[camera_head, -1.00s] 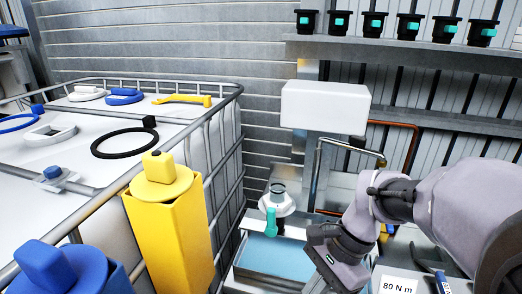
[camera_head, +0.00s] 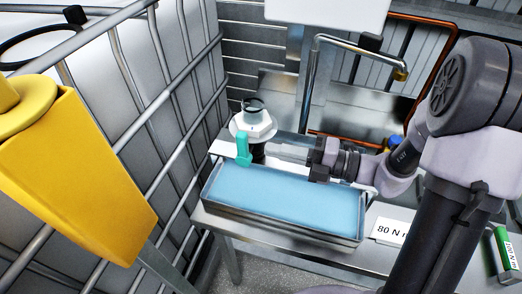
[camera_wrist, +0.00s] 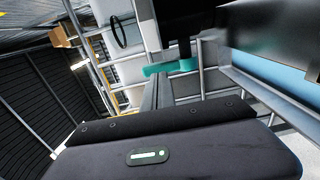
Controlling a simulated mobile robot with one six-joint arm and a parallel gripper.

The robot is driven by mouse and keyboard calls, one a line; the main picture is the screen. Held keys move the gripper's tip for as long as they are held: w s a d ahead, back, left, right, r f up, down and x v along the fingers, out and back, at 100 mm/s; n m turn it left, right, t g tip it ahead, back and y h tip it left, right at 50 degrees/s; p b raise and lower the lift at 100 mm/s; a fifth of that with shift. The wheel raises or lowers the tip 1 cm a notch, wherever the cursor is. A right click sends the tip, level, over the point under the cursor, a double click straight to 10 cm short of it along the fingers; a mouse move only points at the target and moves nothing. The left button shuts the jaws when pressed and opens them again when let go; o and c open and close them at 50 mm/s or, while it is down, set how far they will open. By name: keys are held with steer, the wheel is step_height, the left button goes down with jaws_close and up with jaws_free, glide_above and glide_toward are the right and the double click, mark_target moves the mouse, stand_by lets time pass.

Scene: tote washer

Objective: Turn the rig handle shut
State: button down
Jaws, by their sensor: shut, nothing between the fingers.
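The teal rig handle (camera_head: 243,150) hangs down beside the white fitting with a dark neck (camera_head: 254,122), at the back left of the blue-filled tray (camera_head: 285,203). My gripper (camera_head: 272,149) comes in from the right, low over the tray's back edge, with its fingertips just right of the handle. In the wrist view the teal handle (camera_wrist: 172,67) lies across the tips of my gripper (camera_wrist: 158,80). The fingers are shut and hold nothing. I cannot tell whether they touch the handle.
A caged white tank (camera_head: 130,90) stands close on the left, with a yellow post (camera_head: 75,170) in front. A bent metal pipe (camera_head: 309,85) rises behind the tray. An "80 N m" card (camera_head: 388,231) lies on the steel bench to the right.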

mark_target(248, 144)
steer(key=b+x, duration=0.1)
steer(key=x, duration=0.3)
steer(key=shift+w+r, duration=0.1)
steer(key=shift+r+p, duration=0.1)
steer(key=shift+p, duration=0.45)
steer(key=shift+h+p, duration=0.3)
steer(key=shift+p, duration=0.05)
